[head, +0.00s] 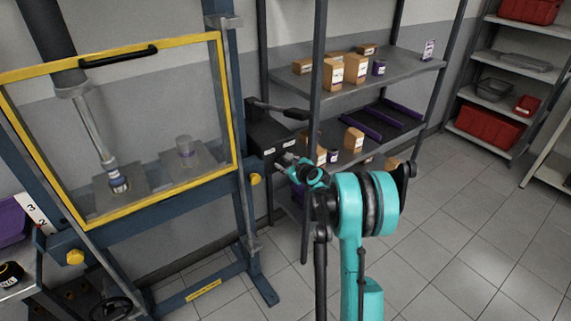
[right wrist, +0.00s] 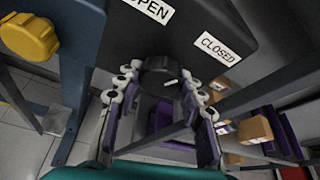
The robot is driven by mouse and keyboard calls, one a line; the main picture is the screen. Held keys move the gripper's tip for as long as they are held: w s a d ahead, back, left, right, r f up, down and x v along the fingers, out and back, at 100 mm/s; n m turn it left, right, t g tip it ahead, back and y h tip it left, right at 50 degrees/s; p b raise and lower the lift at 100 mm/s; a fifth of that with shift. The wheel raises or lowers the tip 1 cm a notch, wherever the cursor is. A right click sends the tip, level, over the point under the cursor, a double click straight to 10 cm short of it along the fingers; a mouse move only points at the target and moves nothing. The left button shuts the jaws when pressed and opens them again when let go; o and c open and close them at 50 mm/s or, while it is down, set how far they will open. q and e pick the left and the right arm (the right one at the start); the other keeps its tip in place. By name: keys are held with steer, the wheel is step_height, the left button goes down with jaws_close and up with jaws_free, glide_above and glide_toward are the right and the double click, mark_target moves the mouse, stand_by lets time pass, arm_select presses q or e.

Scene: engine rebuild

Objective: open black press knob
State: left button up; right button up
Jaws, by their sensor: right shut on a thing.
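In the head view the gripper mostly hides the knob. The blue press frame (head: 243,215) carries a yellow-edged clear guard (head: 228,110). My left gripper is not in view.
A grey shelf rack (head: 400,72) with several small boxes stands close behind the right gripper. Yellow knobs (head: 255,179) project from the press frame. A tray table (head: 22,290) is at the lower left. Tiled floor (head: 460,225) is clear at the right.

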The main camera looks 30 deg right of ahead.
steer(key=n+h+b, duration=0.1)
steer(key=n+h, duration=0.1)
steer(key=n, duration=0.2)
steer(key=shift+f+t, duration=0.1)
steer(key=shift+t, duration=0.3)
steer(key=n+h, duration=0.1)
steer(key=n, duration=0.1)
steer(key=n+t+h, duration=0.1)
steer(key=n, duration=0.1)
steer(key=shift+n+t, duration=0.3)
stand_by(0.3)
steer(key=o, duration=1.2)
steer(key=shift+c, duration=0.2)
steer(key=v, duration=1.2)
steer(key=shift+a, duration=0.15)
